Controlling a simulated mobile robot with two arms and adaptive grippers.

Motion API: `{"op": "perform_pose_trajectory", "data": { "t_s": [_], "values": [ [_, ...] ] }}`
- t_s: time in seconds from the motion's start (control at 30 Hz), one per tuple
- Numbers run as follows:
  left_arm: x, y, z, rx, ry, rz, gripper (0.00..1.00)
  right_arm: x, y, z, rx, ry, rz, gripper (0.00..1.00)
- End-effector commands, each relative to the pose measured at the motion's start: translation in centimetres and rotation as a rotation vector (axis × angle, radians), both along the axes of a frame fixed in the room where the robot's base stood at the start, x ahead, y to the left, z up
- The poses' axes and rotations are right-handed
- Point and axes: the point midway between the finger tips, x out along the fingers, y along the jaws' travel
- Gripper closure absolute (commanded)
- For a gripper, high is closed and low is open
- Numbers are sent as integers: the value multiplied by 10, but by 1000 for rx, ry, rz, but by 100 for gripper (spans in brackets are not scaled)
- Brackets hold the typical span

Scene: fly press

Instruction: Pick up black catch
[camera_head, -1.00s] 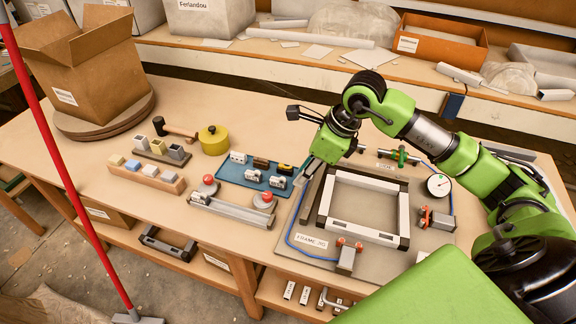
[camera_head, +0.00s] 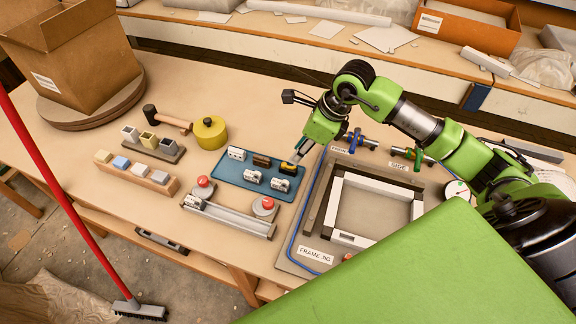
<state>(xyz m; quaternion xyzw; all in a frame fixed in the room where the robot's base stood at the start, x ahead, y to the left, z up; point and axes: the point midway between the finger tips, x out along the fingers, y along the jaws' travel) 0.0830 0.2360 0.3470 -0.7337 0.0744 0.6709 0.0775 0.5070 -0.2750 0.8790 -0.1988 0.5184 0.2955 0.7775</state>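A blue tray (camera_head: 233,176) lies on the workbench and holds several small catches. A black catch with yellow on it (camera_head: 288,169) is at the tray's right end. A dark brown piece (camera_head: 261,160) lies to its left. White catches (camera_head: 236,153) are in the tray too. My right gripper (camera_head: 296,158) points down at the black catch, its fingertips right at or just behind it. Whether the fingers touch it, and how far they are open, is too small to tell. My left gripper is not in view.
The frame jig (camera_head: 313,248) with a pale frame (camera_head: 342,206) is right of the tray. A rail with red knobs (camera_head: 230,220) lies in front. A yellow round tin (camera_head: 210,133), a hammer (camera_head: 167,119) and block racks (camera_head: 136,174) stand left. A cardboard box (camera_head: 75,80) is at back left.

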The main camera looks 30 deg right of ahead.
Motion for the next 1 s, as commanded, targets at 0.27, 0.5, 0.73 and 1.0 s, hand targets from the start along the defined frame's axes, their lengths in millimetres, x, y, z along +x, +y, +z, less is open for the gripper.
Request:
{"op": "perform_pose_trajectory", "data": {
  "t_s": [0.27, 0.5, 0.73, 1.0],
  "values": [
    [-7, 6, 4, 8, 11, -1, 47, 9, 8, -28, 0, 0, -1, 76],
    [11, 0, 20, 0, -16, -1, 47, 16, 17, -54, 2, 4, 0, 76],
    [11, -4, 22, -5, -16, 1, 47, 23, 21, -75, -1, -1, 0, 76],
    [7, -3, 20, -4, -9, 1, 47, 23, 20, -76, -2, -1, 0, 95]
  ]
}}
